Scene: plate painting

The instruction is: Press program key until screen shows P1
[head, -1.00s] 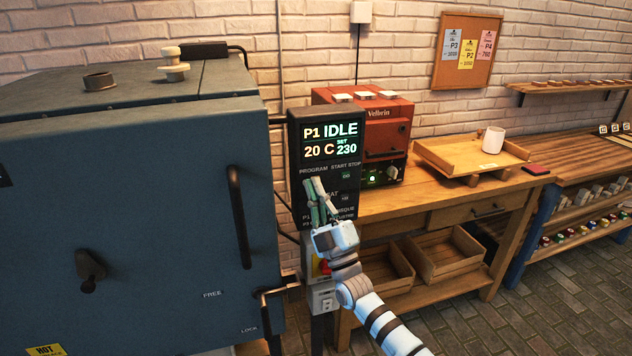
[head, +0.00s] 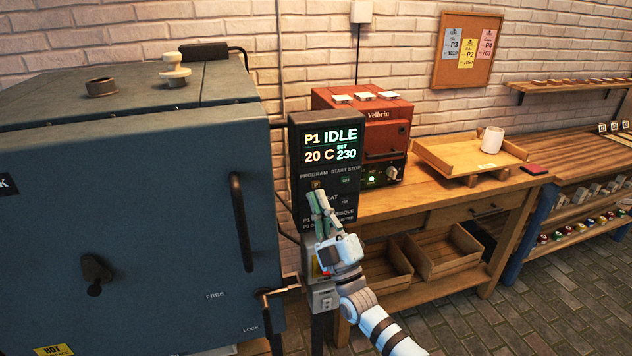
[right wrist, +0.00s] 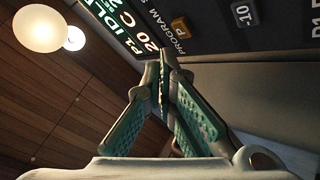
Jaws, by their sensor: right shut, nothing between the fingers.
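The control panel (head: 327,168) is a dark upright box beside the blue kiln. Its screen (head: 332,145) reads P1 IDLE, 20 C, SET 230. The program key (head: 316,184), a small brownish square marked P, shows under the PROGRAM label; it also shows in the right wrist view (right wrist: 181,27). My right gripper (head: 318,194) is shut and empty, its fingertips just below the key in the head view. In the right wrist view the fingertips (right wrist: 163,62) look apart from the key. My left gripper is not in view.
The blue kiln (head: 130,200) with its door handle (head: 241,220) stands close on the left. A wooden bench (head: 420,205) on the right bears a red oven (head: 375,135) and a wooden tray (head: 470,155). A cork board (head: 467,50) hangs behind.

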